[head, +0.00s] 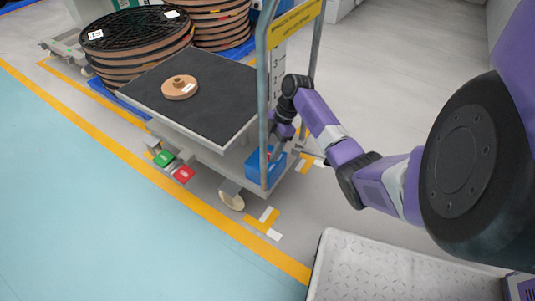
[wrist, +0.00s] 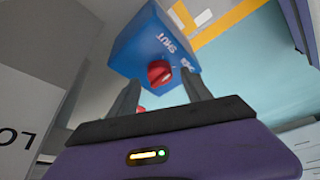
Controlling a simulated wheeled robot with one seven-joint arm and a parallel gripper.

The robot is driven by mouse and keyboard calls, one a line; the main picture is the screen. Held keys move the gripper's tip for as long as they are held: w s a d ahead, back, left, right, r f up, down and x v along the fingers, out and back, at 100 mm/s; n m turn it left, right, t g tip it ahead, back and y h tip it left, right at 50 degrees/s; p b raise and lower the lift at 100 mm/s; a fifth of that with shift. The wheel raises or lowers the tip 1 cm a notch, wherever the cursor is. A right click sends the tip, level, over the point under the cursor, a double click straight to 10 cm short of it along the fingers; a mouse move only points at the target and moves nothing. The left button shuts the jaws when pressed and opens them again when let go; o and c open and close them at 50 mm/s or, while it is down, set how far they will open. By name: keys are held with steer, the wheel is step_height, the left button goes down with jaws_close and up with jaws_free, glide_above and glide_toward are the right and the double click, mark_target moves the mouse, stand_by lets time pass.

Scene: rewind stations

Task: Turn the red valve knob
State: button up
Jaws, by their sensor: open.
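The red valve knob (wrist: 159,72) sits on the face of a blue box (wrist: 140,42) in the wrist view, with white lettering beside it that reads "SHUT". My gripper (wrist: 165,98) is open, with its two dark fingers pointing toward the box and the knob showing between and beyond their tips. Nothing is between the fingers that I can see. In the head view the blue box (head: 262,168) is low at the cart's near right corner. My gripper (head: 281,133) is just above it, partly hidden by the cart's post. A smaller red part (wrist: 141,109) shows behind the left finger.
A cart with a dark deck (head: 190,95) carries a small wooden reel (head: 180,87). Its upright post (head: 263,100) stands close to my arm. Green (head: 163,158) and red (head: 184,174) pedals are at its front. Large cable reels (head: 140,45) stand behind. Open floor lies to the left.

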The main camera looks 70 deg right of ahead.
steer(key=shift+w+a+f, duration=0.2)
steer(key=shift+f, duration=0.45)
jaws_close()
